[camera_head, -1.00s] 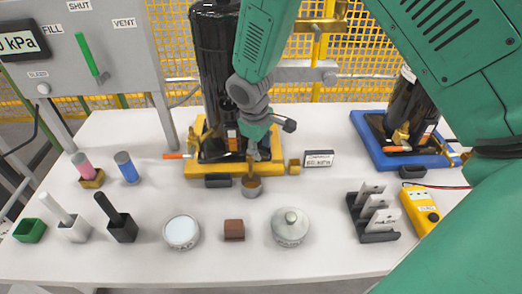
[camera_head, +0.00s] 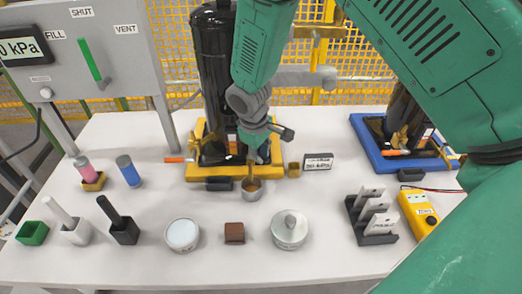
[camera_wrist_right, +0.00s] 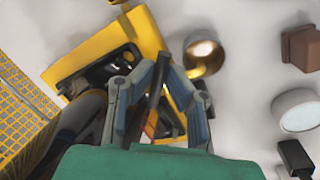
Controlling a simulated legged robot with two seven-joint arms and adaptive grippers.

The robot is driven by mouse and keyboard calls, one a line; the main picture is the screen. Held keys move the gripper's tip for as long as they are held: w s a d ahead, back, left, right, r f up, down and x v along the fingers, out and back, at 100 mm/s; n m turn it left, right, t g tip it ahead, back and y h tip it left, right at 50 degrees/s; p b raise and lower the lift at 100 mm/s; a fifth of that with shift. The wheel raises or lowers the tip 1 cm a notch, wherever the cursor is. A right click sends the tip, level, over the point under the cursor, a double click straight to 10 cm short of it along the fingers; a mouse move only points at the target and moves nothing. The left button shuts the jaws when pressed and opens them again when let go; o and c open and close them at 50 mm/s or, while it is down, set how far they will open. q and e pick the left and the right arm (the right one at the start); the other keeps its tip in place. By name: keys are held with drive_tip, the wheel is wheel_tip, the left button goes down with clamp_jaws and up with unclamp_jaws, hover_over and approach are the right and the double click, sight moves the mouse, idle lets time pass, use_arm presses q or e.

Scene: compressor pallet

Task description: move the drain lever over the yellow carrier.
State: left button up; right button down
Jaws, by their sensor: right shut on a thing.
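The yellow carrier (camera_head: 232,174) stands at the back middle of the table with a tall black cylinder (camera_head: 213,60) on it. My right gripper (camera_head: 258,158) is low at the carrier's front right. In the right wrist view, its two grey fingers (camera_wrist_right: 158,72) are closed around a thin dark bar, which I take for the drain lever (camera_wrist_right: 155,100). The fingers and wrist hide most of the lever in the head view. A brass outlet (camera_head: 250,170) shows just below the gripper, over a small metal cup (camera_head: 252,189). My left gripper is out of view.
An orange-tipped handle (camera_head: 175,159) sticks out left of the carrier. A small sign (camera_head: 318,162), lidded tin (camera_head: 289,229), brown block (camera_head: 234,232) and white-topped jar (camera_head: 183,234) stand nearby. A blue carrier (camera_head: 372,147) is at right. A yellow meter (camera_head: 418,212) lies at front right.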

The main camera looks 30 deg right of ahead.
drive_tip(key=c, duration=1.6)
unclamp_jaws()
drive_tip(key=shift+w, duration=0.1)
drive_tip(key=shift+r, duration=0.25)
drive_tip(key=r, duration=0.3)
drive_tip(key=a+r, duration=0.1)
drive_tip(key=r, duration=0.3)
drive_tip(key=a+r, duration=0.1)
drive_tip(key=r, duration=0.3)
drive_tip(key=shift+s+a+r, duration=0.1)
drive_tip(key=shift+s+a, duration=0.05)
drive_tip(key=shift+s, duration=0.2)
